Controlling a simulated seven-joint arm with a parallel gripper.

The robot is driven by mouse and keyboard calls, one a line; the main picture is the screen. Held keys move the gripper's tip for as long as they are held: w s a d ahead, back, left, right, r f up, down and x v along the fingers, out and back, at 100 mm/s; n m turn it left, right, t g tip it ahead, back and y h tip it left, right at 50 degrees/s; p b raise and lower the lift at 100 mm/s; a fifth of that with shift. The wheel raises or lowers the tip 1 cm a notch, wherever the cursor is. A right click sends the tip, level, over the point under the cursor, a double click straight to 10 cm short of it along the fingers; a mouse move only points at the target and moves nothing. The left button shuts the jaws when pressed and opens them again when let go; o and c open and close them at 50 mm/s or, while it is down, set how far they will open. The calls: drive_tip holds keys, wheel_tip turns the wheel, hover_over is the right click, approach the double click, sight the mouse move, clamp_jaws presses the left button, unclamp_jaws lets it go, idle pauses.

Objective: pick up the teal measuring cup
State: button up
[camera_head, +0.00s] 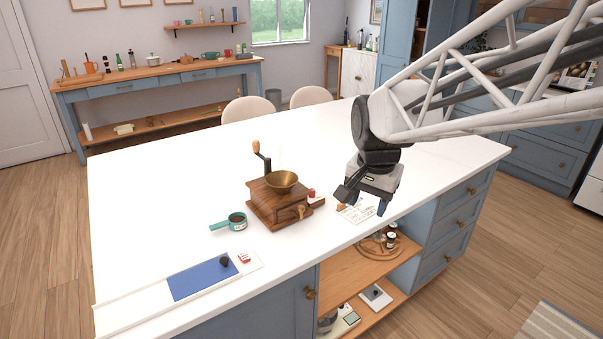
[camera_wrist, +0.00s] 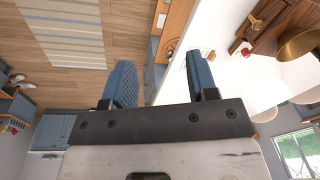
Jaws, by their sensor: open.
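The teal measuring cup (camera_head: 236,221) sits on the white island top, left of the wooden coffee grinder. Its handle points left, and something dark shows inside it. My gripper (camera_head: 367,203) is open and empty, above the island's front edge, to the right of the grinder and well apart from the cup. In the wrist view my gripper's blue fingers (camera_wrist: 160,82) are spread with nothing between them. The cup does not show in the wrist view.
The wooden coffee grinder (camera_head: 277,205) with a brass bowl and crank stands between my gripper and the cup; it also shows in the wrist view (camera_wrist: 275,28). A blue mat (camera_head: 197,281) lies front left. A written card (camera_head: 358,210) lies near my gripper. The island's back is clear.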

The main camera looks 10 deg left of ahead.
drive_tip(key=w+a+f+m, duration=0.1)
drive_tip(key=w+a+f, duration=0.1)
drive_tip(key=w+a, duration=0.55)
drive_tip(key=m+g, duration=0.2)
drive_tip(key=m, duration=0.2)
hover_over(223, 223)
drive_tip(key=d, duration=0.1)
wheel_tip(223, 223, down, 13)
drive_tip(key=shift+f, duration=0.2)
drive_tip(key=shift+a+f, duration=0.25)
drive_tip(key=shift+a, duration=0.1)
drive_tip(key=shift+f, duration=1.25)
drive_tip(key=shift+f, duration=0.1)
drive_tip(key=shift+a+f, duration=0.2)
drive_tip(key=shift+f, duration=2.35)
